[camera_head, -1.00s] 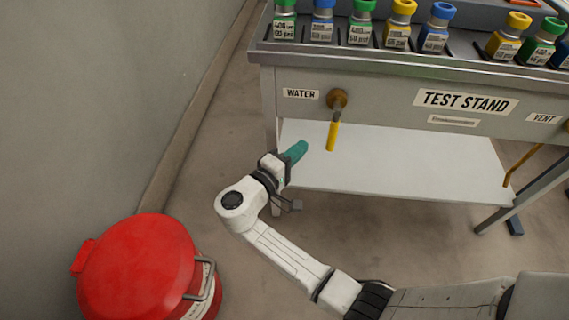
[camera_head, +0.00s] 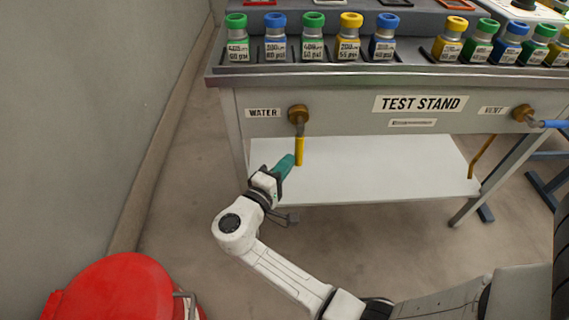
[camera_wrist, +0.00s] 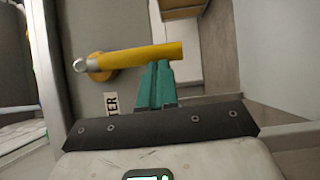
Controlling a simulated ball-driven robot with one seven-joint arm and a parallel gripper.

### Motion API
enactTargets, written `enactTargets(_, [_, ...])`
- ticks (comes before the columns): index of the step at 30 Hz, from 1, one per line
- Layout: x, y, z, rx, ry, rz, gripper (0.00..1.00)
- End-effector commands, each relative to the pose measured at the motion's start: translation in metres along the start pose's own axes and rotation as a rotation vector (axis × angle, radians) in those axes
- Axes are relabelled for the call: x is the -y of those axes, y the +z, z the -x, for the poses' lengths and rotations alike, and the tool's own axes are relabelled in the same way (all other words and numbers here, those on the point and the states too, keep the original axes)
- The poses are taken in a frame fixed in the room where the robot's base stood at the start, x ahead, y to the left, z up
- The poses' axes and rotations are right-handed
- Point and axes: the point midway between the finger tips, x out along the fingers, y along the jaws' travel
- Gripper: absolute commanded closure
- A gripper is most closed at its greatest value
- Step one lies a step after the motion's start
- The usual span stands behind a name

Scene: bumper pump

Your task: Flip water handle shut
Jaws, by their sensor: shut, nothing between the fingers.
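The water handle is a yellow lever (camera_head: 299,151) that hangs down from a brass valve (camera_head: 298,114) beside the WATER label on the test stand's front panel. In the wrist view the yellow lever (camera_wrist: 150,55) crosses the picture just beyond my fingertips. My gripper (camera_head: 288,162) has green fingers, shut and empty, just left of the lever's lower end in the head view. In the wrist view the tips of my gripper (camera_wrist: 157,66) are at the lever's near edge; I cannot tell whether they touch it.
The test stand (camera_head: 345,82) carries several capped bottles on top. A vent valve (camera_head: 521,113) with a blue lever is at the right. A white lower shelf (camera_head: 380,170) lies below the panel. A red bin (camera_head: 115,290) stands at the lower left, near the wall.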

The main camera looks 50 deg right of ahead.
Motion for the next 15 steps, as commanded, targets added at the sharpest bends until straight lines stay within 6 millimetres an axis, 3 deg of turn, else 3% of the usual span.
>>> enactTargets(15, [0.004,0.013,-0.008,0.002,0.075,0.116,1.00])
